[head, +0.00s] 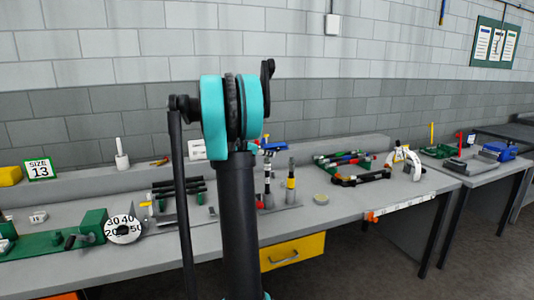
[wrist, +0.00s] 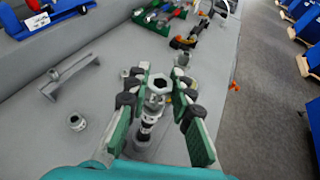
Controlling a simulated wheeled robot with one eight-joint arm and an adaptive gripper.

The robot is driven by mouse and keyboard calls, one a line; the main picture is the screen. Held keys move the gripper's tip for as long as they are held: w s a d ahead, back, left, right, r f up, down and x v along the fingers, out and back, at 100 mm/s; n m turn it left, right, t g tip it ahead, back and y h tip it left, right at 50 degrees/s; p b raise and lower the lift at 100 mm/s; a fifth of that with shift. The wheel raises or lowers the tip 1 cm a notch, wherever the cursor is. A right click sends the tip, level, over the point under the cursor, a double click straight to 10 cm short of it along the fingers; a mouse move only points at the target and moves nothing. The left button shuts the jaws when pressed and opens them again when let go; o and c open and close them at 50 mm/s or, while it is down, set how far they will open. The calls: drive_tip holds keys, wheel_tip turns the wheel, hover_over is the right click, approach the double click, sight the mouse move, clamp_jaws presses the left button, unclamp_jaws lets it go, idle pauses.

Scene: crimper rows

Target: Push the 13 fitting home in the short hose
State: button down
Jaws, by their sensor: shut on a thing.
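A dark upright piece with silver bands (wrist: 147,132), possibly the short hose, shows below the fitting between the fingers. I cannot tell how far the fitting sits in it, and no size mark is readable on it.
A loose fitting (wrist: 77,122) and a grey bracket (wrist: 72,75) lie left of my gripper.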

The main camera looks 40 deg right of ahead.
drive_tip(key=shift+f, duration=0.3)
drive_tip(key=c, duration=1.3)
unclamp_jaws()
drive_tip(key=shift+o, duration=0.2)
drive_tip(key=shift+a, duration=0.1)
drive_tip(key=v, duration=1.1)
drive_tip(key=shift+a, duration=0.35)
drive_tip(key=shift+r, duration=0.1)
